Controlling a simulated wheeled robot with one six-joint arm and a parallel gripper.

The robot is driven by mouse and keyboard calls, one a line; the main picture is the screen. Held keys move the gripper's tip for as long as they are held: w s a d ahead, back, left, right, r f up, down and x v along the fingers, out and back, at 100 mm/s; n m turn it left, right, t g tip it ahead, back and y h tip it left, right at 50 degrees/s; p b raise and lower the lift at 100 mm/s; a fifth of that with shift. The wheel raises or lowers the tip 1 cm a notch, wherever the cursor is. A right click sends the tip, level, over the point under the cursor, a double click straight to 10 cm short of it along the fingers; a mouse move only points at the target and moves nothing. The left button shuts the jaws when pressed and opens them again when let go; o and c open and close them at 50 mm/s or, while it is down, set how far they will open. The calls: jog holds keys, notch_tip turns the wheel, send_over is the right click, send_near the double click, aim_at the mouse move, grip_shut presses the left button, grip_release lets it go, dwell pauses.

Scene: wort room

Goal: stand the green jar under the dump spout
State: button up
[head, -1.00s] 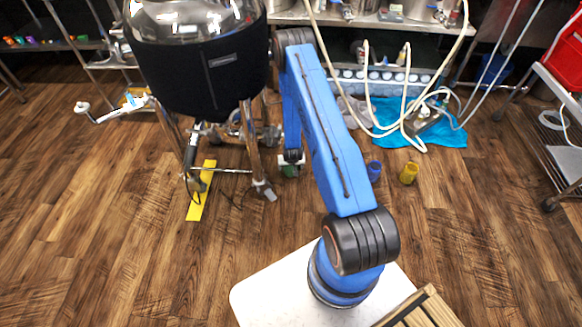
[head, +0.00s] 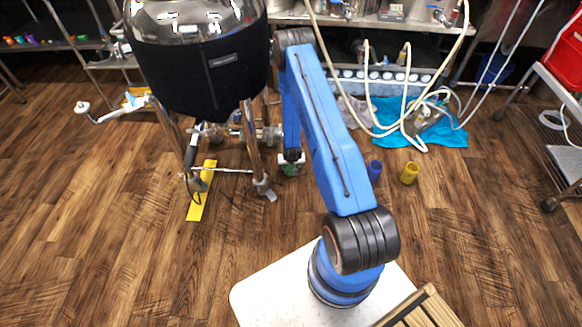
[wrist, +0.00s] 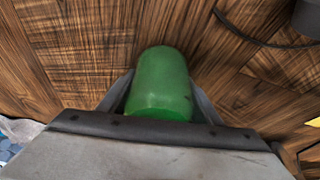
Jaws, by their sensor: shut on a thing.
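The green jar (wrist: 163,85) is between the two fingers of my gripper (wrist: 163,95) in the wrist view, with a finger against each side. In the head view my gripper (head: 291,160) is low over the floor, just right of the kettle's front leg, and a little of the green jar (head: 291,170) shows below it. I cannot tell whether the jar touches the floor. Metal valve fittings (head: 268,133) show under the black-jacketed kettle (head: 205,75), left of my gripper. I cannot tell which part is the dump spout.
A blue jar (head: 374,171) and a yellow jar (head: 409,173) stand on the floor to the right. A yellow strip (head: 202,190) lies by the kettle legs. A blue cloth (head: 440,130) and white hoses lie behind. The wooden floor in front is clear.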

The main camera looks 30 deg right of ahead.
jog(key=o, duration=1.3)
jog(key=shift+w+d+r, duration=0.15)
jog(key=shift+w+r, duration=0.1)
jog(key=shift+w, duration=0.25)
jog(key=shift+w+d+r, duration=0.1)
jog(key=shift+w+r, duration=0.1)
jog(key=shift+w, duration=0.25)
jog(key=v, duration=0.5)
jog(key=s+v, duration=0.1)
jog(key=v, duration=0.5)
jog(key=s+v, duration=0.1)
jog(key=v, duration=0.5)
jog(key=shift+a+f, duration=0.25)
